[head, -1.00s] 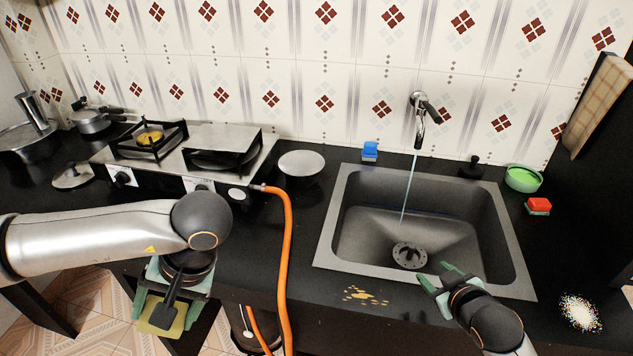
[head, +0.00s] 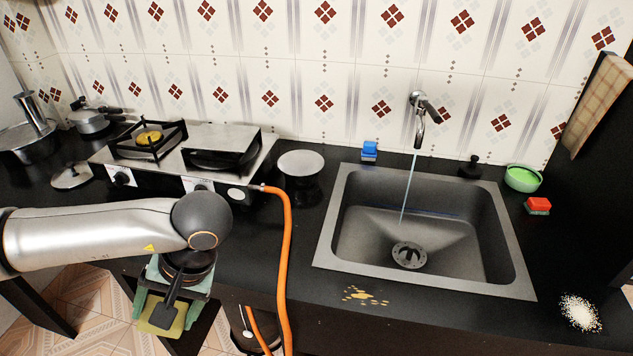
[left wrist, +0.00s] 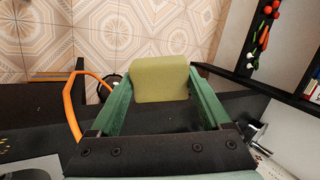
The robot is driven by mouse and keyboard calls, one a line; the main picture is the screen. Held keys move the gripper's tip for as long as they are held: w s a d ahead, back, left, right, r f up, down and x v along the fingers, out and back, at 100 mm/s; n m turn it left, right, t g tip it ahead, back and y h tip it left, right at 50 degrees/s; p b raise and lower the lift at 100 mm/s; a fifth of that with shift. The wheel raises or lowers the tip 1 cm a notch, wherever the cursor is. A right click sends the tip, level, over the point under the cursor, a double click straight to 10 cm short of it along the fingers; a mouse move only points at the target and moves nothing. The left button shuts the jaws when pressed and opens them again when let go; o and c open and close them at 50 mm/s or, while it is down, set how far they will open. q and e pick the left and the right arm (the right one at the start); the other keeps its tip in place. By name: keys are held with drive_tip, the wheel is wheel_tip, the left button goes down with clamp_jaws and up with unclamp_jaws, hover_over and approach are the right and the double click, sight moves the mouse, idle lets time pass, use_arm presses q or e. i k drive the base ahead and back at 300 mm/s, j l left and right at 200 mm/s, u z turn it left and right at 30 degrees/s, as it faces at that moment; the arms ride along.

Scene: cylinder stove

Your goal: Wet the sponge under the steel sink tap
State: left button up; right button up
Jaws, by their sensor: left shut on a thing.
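The olive-yellow sponge (head: 160,318) is between the green fingers of my left gripper (head: 168,312), below and in front of the counter's front edge at the lower left. In the left wrist view the sponge (left wrist: 160,78) is seen clamped between the two fingers, over the tiled floor. The steel tap (head: 418,122) on the back wall is running, and a thin water stream (head: 409,190) falls into the sink (head: 332,225). The sponge is well left of the stream. My right gripper is outside the views.
Yellow-brown bits (head: 364,295) and a white speckled patch (head: 580,312) lie on the counter. An orange hose (head: 287,250) hangs between stove and sink.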

sight(422, 101)
drive_tip(key=z, duration=2.1)
drive_tip(key=i+j, duration=0.1)
drive_tip(key=j, duration=0.2)
drive_tip(key=i+j+z, duration=0.15)
drive_tip(key=j, duration=0.4)
drive_tip(key=i+z, duration=0.05)
